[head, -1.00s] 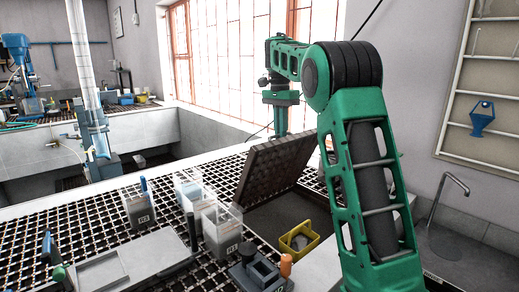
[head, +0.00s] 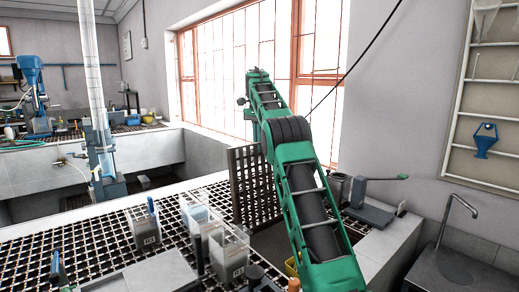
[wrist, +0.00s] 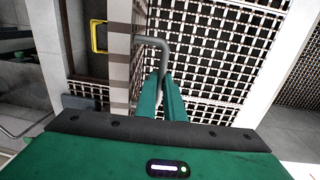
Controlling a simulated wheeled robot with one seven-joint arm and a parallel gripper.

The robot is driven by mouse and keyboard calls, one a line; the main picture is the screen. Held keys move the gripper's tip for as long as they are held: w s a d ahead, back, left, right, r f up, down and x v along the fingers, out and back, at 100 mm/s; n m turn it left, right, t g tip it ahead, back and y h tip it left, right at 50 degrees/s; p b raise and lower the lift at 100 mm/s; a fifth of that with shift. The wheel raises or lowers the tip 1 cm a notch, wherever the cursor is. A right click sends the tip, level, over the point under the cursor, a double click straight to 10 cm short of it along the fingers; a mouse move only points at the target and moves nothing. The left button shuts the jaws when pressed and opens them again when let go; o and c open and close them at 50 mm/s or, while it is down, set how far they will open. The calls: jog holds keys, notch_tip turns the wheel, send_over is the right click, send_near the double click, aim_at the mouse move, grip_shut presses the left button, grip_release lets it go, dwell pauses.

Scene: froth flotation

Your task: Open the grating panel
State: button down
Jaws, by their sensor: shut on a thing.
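The grating panel (head: 252,180) stands nearly upright on edge over a recess in the bench grating in the head view. In the wrist view the panel (wrist: 119,55) shows nearly edge-on, with a bent grey handle (wrist: 152,42) beside it. My gripper (wrist: 163,82) has its green fingers shut on this handle.
The recess holds a yellow tray (head: 292,266), partly behind my arm and also in the wrist view (wrist: 93,37). Several clear containers (head: 232,250) stand on the grating (head: 100,236) left of the panel. A sink (head: 455,272) is at right.

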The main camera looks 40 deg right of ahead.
jog(key=shift+w+a+r, duration=0.1)
jog(key=shift+w+a, duration=0.2)
jog(key=shift+w, duration=0.5)
jog(key=shift+a, duration=0.1)
